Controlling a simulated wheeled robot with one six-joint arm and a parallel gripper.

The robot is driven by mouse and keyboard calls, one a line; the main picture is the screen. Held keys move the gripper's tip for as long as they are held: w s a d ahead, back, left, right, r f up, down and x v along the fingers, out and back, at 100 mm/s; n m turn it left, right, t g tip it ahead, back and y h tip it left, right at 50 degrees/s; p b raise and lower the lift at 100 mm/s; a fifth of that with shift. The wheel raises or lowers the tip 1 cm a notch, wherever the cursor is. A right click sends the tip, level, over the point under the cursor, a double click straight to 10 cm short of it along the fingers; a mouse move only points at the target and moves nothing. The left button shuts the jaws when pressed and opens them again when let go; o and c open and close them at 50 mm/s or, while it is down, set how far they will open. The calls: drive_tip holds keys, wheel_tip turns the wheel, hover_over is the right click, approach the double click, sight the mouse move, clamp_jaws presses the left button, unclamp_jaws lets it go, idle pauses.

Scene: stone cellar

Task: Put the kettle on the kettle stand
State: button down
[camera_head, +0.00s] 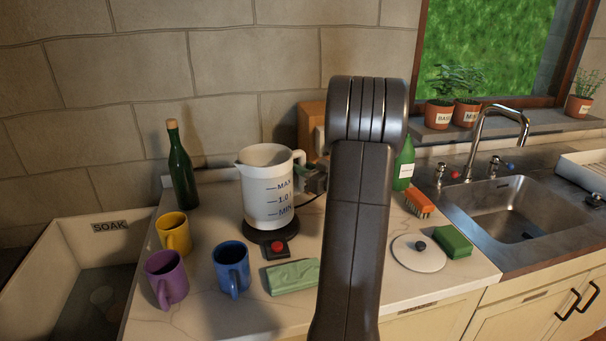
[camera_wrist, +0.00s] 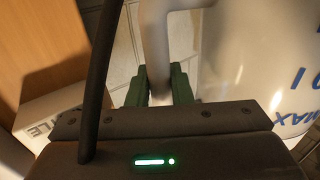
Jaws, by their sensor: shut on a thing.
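The white kettle (camera_head: 267,195) is upright, marked MAX, 1.0 and MIN in blue. It is over the round black kettle stand (camera_head: 256,234) with a red button in front; I cannot tell for sure whether its base rests on the stand or hovers just above. My gripper (camera_head: 314,180) is at the right side of the kettle, at its handle. In the wrist view, the green fingers of my gripper (camera_wrist: 160,88) are shut on the white handle (camera_wrist: 153,45), with the kettle body (camera_wrist: 265,60) to the right. My arm hides part of the counter.
Yellow (camera_head: 173,233), purple (camera_head: 166,278) and blue (camera_head: 231,270) mugs stand left and front. A green cloth (camera_head: 292,277) lies in front of the stand. A green bottle (camera_head: 182,172) stands behind left. A white lid (camera_head: 418,256), sponge (camera_head: 453,243) and brush (camera_head: 419,204) lie right, near the sink (camera_head: 520,215).

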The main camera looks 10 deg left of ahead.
drive_tip(key=shift+d+f, duration=0.1)
drive_tip(key=shift+f, duration=0.9)
drive_tip(key=shift+f, duration=0.25)
drive_tip(key=c, duration=1.3)
unclamp_jaws()
drive_tip(key=shift+r, duration=0.25)
drive_tip(key=b+v, duration=0.1)
drive_tip(key=v, duration=1.1)
drive_tip(key=shift+f, duration=0.15)
